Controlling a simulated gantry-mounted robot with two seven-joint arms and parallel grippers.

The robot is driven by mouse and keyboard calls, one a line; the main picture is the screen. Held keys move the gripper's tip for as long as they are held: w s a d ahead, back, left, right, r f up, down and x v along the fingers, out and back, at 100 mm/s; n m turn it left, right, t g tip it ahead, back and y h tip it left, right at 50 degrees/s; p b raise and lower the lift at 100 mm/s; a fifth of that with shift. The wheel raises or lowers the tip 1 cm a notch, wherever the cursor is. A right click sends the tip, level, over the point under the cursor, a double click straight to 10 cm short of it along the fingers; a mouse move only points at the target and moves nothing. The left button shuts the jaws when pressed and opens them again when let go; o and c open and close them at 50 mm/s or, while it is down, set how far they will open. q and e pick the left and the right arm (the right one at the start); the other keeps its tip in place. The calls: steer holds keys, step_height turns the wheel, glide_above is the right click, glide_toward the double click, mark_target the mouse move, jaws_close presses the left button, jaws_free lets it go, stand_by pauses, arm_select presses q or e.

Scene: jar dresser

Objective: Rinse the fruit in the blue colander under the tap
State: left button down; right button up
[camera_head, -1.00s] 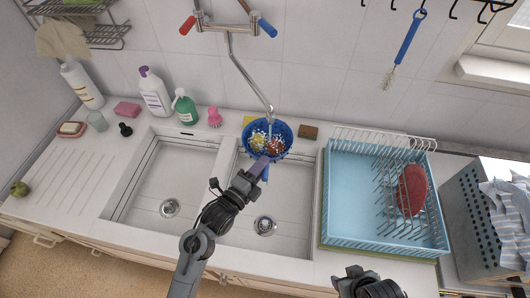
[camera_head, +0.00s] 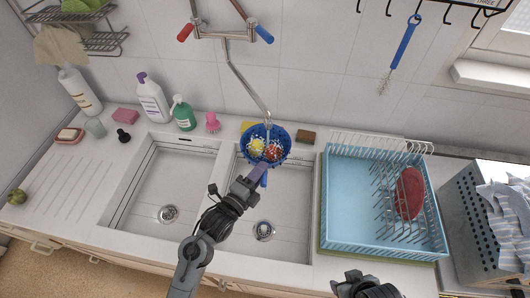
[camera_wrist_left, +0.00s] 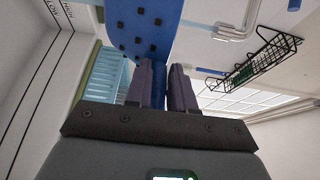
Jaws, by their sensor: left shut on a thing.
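The blue colander (camera_head: 284,157) is held over the right sink basin (camera_head: 290,205), near its back edge. Yellow fruit (camera_head: 256,147) and red fruit (camera_head: 272,152) lie inside it. The tap spout (camera_head: 256,99) ends just above the colander, and a thin pale streak below it looks like water. My left gripper (camera_head: 258,171) is shut on the colander's handle at its front. In the left wrist view the handle (camera_wrist_left: 159,88) sits between both fingers, with the perforated colander wall (camera_wrist_left: 140,25) beyond. My right gripper (camera_head: 362,284) is at the bottom edge, partly cut off, away from the colander.
The left basin (camera_head: 165,185) is empty. A light-blue dish rack (camera_head: 350,235) with a red item (camera_head: 410,193) stands right of the sink. A green bottle (camera_head: 183,114), a white bottle (camera_head: 152,100) and a brown sponge (camera_head: 306,136) line the back. A grey crate (camera_head: 470,225) is at far right.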

arm_select(q)
steer(key=shift+w+a+r, duration=0.1)
steer(key=shift+r, duration=0.05)
arm_select(e)
steer(key=shift+d, duration=0.1)
steer(key=shift+r+p, duration=0.4)
arm_select(q)
steer(key=p+v, duration=0.3)
steer(key=v, duration=0.5)
arm_select(e)
steer(key=shift+r, duration=1.45)
arm_select(q)
steer(key=shift+w+a, duration=0.1)
